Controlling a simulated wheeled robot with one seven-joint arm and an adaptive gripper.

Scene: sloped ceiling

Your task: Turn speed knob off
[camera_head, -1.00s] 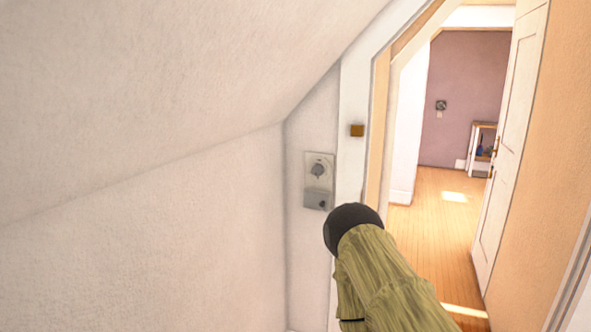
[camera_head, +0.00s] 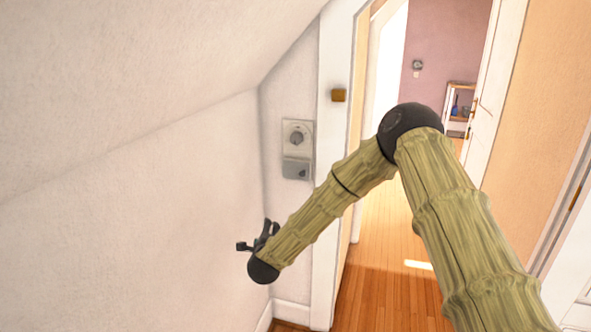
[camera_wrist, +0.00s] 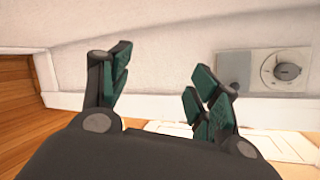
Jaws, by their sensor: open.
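The speed knob (camera_head: 297,138) is a round grey dial on the upper part of a pale wall plate (camera_head: 298,125), on the narrow wall left of the door frame. In the wrist view the knob (camera_wrist: 287,72) shows at the right, beyond my right finger, with the plate turned sideways. My gripper (camera_head: 262,237) is below and left of the plate in the head view, apart from it. In the wrist view my gripper (camera_wrist: 157,85) has its two dark green-padded fingers spread wide with nothing between them.
A grey box with a small dial (camera_head: 296,169) sits just under the knob. A brown wall switch (camera_head: 338,95) is on the white door frame (camera_head: 327,190). The sloped ceiling (camera_head: 150,60) closes in above left. The open doorway is at the right.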

